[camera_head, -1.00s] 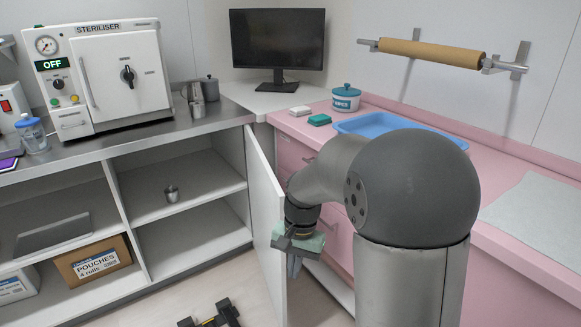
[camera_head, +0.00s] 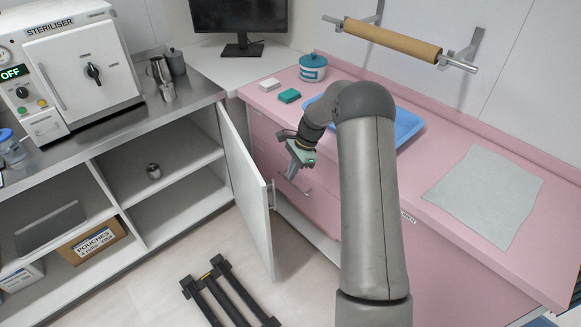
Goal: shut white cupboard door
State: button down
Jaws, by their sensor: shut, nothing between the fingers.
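The white cupboard door (camera_head: 241,187) stands wide open, sticking out from the right end of the steel-topped cabinet. Its inner face is turned toward the left and its outer face toward the pink drawers. The open cupboard (camera_head: 181,205) shows its shelves to the left of the door. My gripper (camera_head: 292,174) is shut and empty. It hangs to the right of the door, on its outer side, in front of the pink drawer fronts. A gap shows between my fingers and the door. A bar handle (camera_head: 272,194) shows at the door's free edge.
A dark rail frame (camera_head: 228,296) lies on the floor in front of the cupboard. The pink counter (camera_head: 395,195) with a blue tray (camera_head: 409,125) stands behind my arm.

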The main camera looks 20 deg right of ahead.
aim_at(274, 191)
jog(key=shift+s+a+f+p, duration=0.15)
jog(key=shift+a+f+p, duration=0.35)
jog(key=shift+a+f, duration=0.6)
jog(key=shift+s+a+f+p, duration=0.2)
jog(key=shift+a+f+p, duration=0.3)
jog(key=shift+a+f, duration=0.55)
jog(key=shift+s+a+f+p, duration=0.15)
jog(key=shift+a+f+p, duration=0.35)
jog(key=shift+a+f, duration=0.6)
jog(key=shift+r, duration=0.1)
